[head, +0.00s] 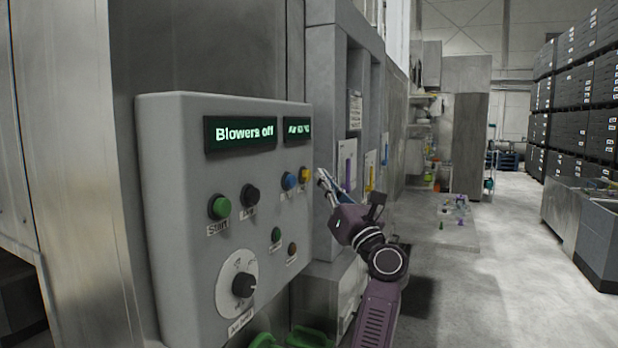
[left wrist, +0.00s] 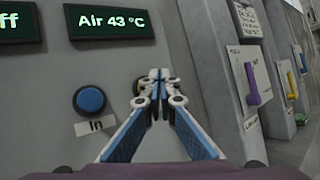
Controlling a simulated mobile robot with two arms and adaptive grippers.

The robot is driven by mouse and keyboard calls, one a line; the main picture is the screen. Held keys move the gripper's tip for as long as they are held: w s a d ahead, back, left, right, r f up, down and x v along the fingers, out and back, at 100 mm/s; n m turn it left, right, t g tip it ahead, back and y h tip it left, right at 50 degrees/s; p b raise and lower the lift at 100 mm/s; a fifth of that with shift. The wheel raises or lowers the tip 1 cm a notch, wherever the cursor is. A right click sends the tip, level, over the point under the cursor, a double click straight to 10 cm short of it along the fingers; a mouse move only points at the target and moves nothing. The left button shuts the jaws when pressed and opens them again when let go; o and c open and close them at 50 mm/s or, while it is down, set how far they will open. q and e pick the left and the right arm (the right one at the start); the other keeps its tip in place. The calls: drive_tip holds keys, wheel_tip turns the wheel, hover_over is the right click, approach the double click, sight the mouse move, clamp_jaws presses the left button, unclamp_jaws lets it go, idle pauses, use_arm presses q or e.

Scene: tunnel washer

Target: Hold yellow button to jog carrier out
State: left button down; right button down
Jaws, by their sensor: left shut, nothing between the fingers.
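The yellow button (head: 304,174) is at the right edge of the grey control panel (head: 170,200), just right of the blue button (head: 289,181). My left gripper (head: 321,178) is shut and empty, its tips close to the yellow button at the panel's right side. I cannot tell whether they touch it. In the left wrist view, the shut fingers (left wrist: 159,78) point at the panel, right of the blue button (left wrist: 90,100) labelled "In". They hide most of what lies behind them there. My right gripper is not in view.
The panel's displays read "Blowers off" (head: 240,134) and "Air 43 °C" (left wrist: 111,21). A green start button (head: 220,207), a black button (head: 250,194) and a rotary knob (head: 243,285) share the panel. Purple (left wrist: 252,84) and yellow (left wrist: 292,85) handles are farther right. Open floor lies right.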

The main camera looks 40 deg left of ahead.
use_arm(q)
drive_tip(key=d+b, duration=0.1)
drive_tip(key=d, duration=0.1)
drive_tip(key=w+d, duration=0.1)
drive_tip(key=d, duration=0.1)
drive_tip(key=shift+w+d+b, duration=0.1)
drive_tip(key=shift+d+b, duration=0.25)
drive_tip(key=shift+d, duration=0.05)
drive_tip(key=shift+f, duration=0.1)
